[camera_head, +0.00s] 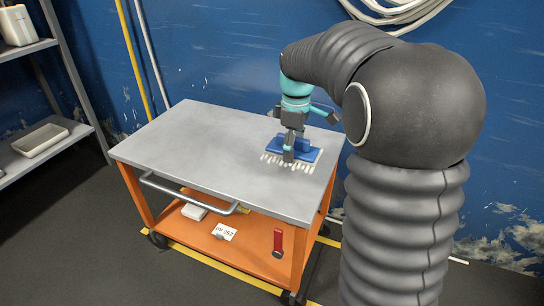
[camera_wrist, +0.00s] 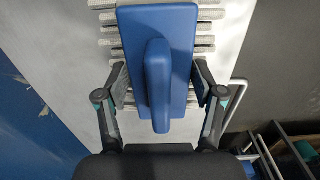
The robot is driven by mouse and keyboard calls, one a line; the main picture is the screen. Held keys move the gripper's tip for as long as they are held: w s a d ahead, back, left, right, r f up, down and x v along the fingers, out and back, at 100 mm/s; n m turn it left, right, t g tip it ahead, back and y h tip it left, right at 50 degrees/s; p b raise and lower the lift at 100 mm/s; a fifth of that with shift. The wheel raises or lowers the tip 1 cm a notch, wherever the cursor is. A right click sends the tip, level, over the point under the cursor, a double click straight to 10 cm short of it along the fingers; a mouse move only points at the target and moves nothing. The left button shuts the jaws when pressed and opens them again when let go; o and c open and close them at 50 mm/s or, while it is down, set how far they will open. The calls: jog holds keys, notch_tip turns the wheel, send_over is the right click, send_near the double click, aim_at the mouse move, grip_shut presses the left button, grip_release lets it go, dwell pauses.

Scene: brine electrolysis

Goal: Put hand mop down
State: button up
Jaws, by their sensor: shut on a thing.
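The hand mop (camera_head: 309,153) is blue, with pale strands fringing its underside. In the head view it is at the right part of the grey cart top (camera_head: 200,150), flat and low. I cannot tell for sure whether its strands touch the surface. My gripper (camera_head: 289,155) points down at the mop and is shut on it. In the wrist view the mop (camera_wrist: 180,30) shows its blue plate and raised ridge handle, with my gripper's fingers (camera_wrist: 160,88) on either side of the plate. The wrist view does not clearly show where the pads touch.
The cart top is bare to the left of the mop. Its orange lower shelf (camera_head: 245,235) holds a white box (camera_head: 194,211), a labelled card (camera_head: 225,231) and a red item (camera_head: 278,243). A metal rack with a tray (camera_head: 40,140) stands at the left. A blue wall is behind.

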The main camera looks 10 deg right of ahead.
send_over(277, 169)
notch_tip(277, 169, down, 3)
jog(key=shift+f, duration=0.1)
jog(key=shift+s+f, duration=0.1)
jog(key=shift+f, duration=1.85)
jog(key=shift+f, duration=0.2)
jog(key=o, duration=1.1)
